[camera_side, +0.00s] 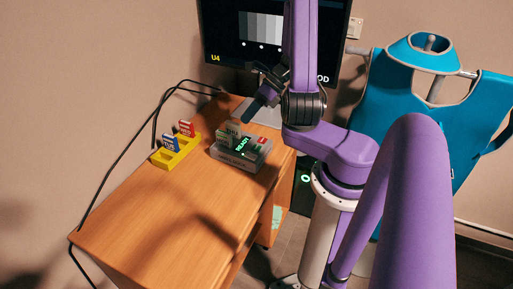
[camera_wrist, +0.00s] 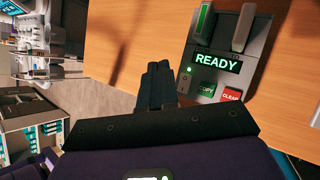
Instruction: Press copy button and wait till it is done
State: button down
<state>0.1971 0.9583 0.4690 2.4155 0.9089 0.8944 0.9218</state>
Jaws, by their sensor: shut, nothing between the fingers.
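The grey copier device (camera_side: 235,160) stands on the wooden desk with two cards or sticks upright in its back. Its display reads READY in green in the wrist view (camera_wrist: 217,61). Below the display are a green COPY button (camera_wrist: 207,89) and a red CLEAR button (camera_wrist: 232,96). A small green light glows to the left of the display. My gripper (camera_wrist: 158,72) is shut and empty, pointing over the desk to the left of the device in the wrist view. In the side view my gripper (camera_side: 252,112) is above and behind the device, apart from it.
A yellow holder (camera_side: 178,155) with a red and a blue card stands left of the device. A monitor (camera_side: 235,35) showing grey bars is behind. Black cables run along the desk's back edge. The front of the desk (camera_side: 150,220) is clear. A teal apron (camera_side: 405,100) hangs at right.

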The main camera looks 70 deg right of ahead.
aim_at(259, 146)
jog(key=d+m, duration=0.1)
jog(key=s+d+m+t, duration=0.1)
jog(key=m, duration=0.1)
jog(key=s+d+f+m+h, duration=0.1)
jog(key=shift+s+f+m+t, duration=0.1)
jog(key=shift+m+t, duration=0.3)
jog(key=shift+f, duration=0.1)
jog(key=shift+f, duration=4.35)
jog(key=shift+f, duration=0.15)
jog(key=shift+f, duration=0.25)
jog(key=shift+f, duration=0.4)
jog(key=shift+r, duration=0.85)
